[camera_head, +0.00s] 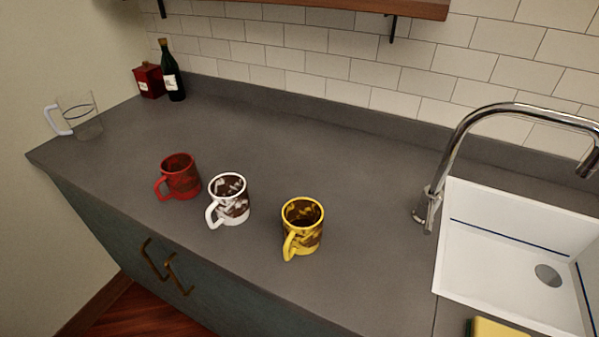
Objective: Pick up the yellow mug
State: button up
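The yellow mug (308,238) stands upright on the grey counter (290,130). It has a dark brown pattern and a dark inside, and its handle points to the lower left, toward the counter's front edge. It is the rightmost of three patterned mugs. My gripper is not in view.
A white and brown mug (233,207) stands close to its left, and a red mug (181,178) further left. A glass pitcher (87,118), red box (150,80) and dark bottle (173,80) stand at the back left. A faucet (432,190) and white sink (500,285) are right.

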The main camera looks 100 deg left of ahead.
aim_at(302, 217)
jog(key=u, duration=2.5)
